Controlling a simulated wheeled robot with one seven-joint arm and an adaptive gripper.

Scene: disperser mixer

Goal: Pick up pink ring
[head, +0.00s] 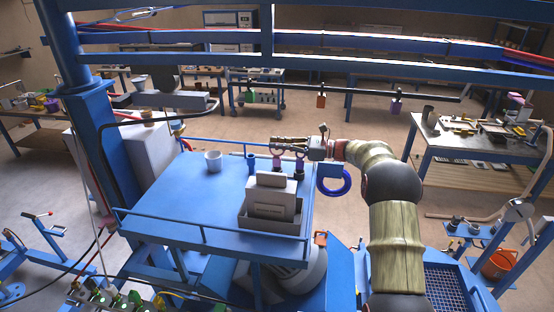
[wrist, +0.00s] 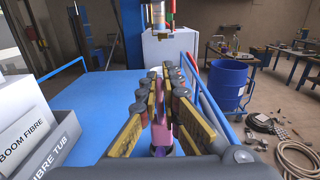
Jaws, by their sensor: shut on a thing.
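My gripper (head: 277,143) reaches in from the right over the far right edge of the blue cart top (head: 180,195). In the wrist view my gripper (wrist: 160,85) has its two yellow-sided fingers closed on a pink-mauve piece, the pink ring (wrist: 160,125), low between them. Its full outline is hidden by the fingers. In the head view, small pink-purple pieces show just below the fingers, over dark holders at the cart edge. I cannot tell whether the ring is clear of its holder.
A grey bin with white boxes (head: 271,193) stands close in front of my gripper. A white mug (head: 213,161) and a blue cup (head: 252,162) are to the left. Blue rails edge the cart.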

